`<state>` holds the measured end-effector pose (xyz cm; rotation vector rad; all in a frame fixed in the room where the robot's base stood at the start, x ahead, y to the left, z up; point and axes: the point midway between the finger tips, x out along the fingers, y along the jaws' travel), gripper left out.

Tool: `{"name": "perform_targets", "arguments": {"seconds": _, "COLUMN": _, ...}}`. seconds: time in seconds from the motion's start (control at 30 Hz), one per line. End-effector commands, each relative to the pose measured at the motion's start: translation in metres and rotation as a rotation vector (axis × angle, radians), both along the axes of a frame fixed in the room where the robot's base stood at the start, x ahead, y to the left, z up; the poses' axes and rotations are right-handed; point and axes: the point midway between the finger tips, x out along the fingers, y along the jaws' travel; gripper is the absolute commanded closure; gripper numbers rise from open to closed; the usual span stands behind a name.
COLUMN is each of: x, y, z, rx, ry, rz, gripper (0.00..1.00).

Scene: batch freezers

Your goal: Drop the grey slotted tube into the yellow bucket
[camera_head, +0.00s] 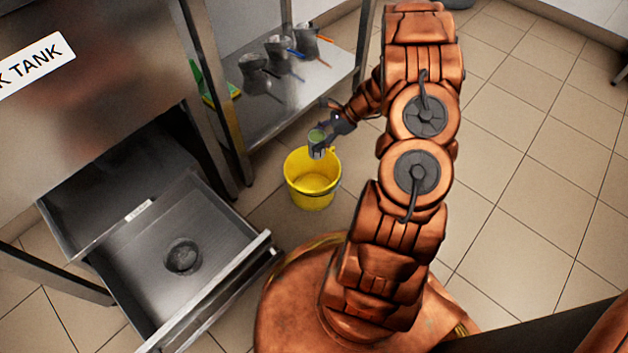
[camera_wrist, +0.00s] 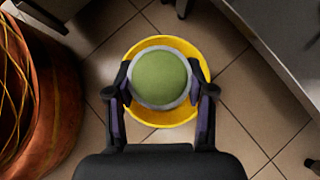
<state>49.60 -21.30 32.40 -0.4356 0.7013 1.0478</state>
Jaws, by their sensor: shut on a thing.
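A short grey tube (camera_head: 317,151) with a green round end (camera_wrist: 160,78) is held between the two fingers of my gripper (camera_wrist: 160,97). My gripper (camera_head: 324,141) is shut on it from both sides. The yellow bucket (camera_head: 313,201) stands upright on the tiled floor. In the wrist view its yellow rim (camera_wrist: 160,41) shows all around the tube, so the tube lines up over the bucket's mouth. In the head view the tube is at the bucket's far rim and looks above it. The tube's slots cannot be made out.
An open metal drawer (camera_head: 222,234) with a round dark piece (camera_head: 183,257) in it juts out left of the bucket. A steel shelf (camera_head: 322,88) behind holds several dark containers (camera_head: 280,48). Tiled floor on the right is free.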

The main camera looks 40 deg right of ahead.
Motion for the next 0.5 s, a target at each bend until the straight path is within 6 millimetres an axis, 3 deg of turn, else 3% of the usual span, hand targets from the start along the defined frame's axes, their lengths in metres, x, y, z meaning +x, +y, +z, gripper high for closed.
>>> {"name": "perform_targets", "arguments": {"seconds": 0.5, "x": -0.002, "y": 0.0, "z": -0.049, "rx": 0.002, "ry": 0.001, "rz": 0.005, "gripper": 0.9}}
